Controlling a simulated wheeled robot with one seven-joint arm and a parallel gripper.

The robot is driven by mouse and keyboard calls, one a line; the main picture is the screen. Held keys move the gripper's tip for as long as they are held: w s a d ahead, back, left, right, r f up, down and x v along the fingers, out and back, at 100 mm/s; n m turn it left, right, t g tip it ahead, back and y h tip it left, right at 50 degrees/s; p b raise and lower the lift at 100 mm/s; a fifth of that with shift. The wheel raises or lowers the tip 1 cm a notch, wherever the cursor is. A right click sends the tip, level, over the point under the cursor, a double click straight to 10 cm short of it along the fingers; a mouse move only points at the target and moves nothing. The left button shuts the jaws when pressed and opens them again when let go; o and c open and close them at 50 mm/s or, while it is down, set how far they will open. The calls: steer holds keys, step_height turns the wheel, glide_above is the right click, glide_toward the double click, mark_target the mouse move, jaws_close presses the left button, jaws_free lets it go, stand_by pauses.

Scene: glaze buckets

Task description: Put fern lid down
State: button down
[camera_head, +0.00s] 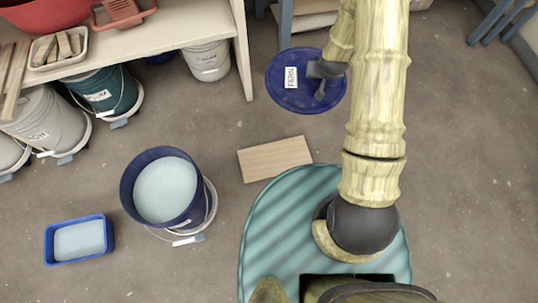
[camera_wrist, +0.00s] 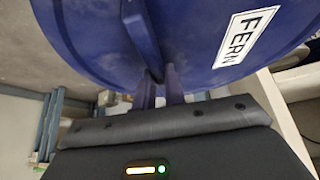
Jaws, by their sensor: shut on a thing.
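The fern lid (camera_head: 300,97) is a round blue disc with a white FERN label, at the upper middle of the head view, beyond the wooden board. My gripper (camera_head: 322,78) is over it. In the wrist view the lid (camera_wrist: 100,35) fills the top, and the fingers of my gripper (camera_wrist: 160,88) are shut on its raised blue handle. I cannot tell how far the lid is above the floor.
A wooden board (camera_head: 275,159) lies on the floor. An open blue bucket (camera_head: 165,190) and a blue tray (camera_head: 80,241) hold pale glaze at left. A shelf (camera_head: 170,35) has lidded buckets beneath it. Floor right of my arm is clear.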

steer(key=shift+w+a, duration=0.1)
steer(key=shift+a, duration=0.1)
steer(key=shift+a+f, duration=0.15)
steer(key=shift+f, duration=0.05)
steer(key=a+f+m+g+h+b, duration=0.1)
steer(key=a+f+m+h+b, duration=0.1)
steer(key=a+f+m+b, duration=0.45)
steer(key=a+f+m+g+h+b, duration=0.1)
steer(key=f+m+h+b, duration=0.2)
steer(key=f+b, duration=0.75)
steer(key=s+a+f+m+g+b, duration=0.2)
steer(key=s+f+m, duration=0.3)
steer(key=f, duration=0.5)
steer(key=s+a+f+m+g+h+b, duration=0.1)
steer(key=s+a+f+m+b, duration=0.3)
steer(key=s+f, duration=0.6)
steer(key=shift+a+f+m+g+b, duration=0.2)
steer(key=shift+a+m+g+b, duration=0.25)
steer(key=shift+g+b, duration=0.3)
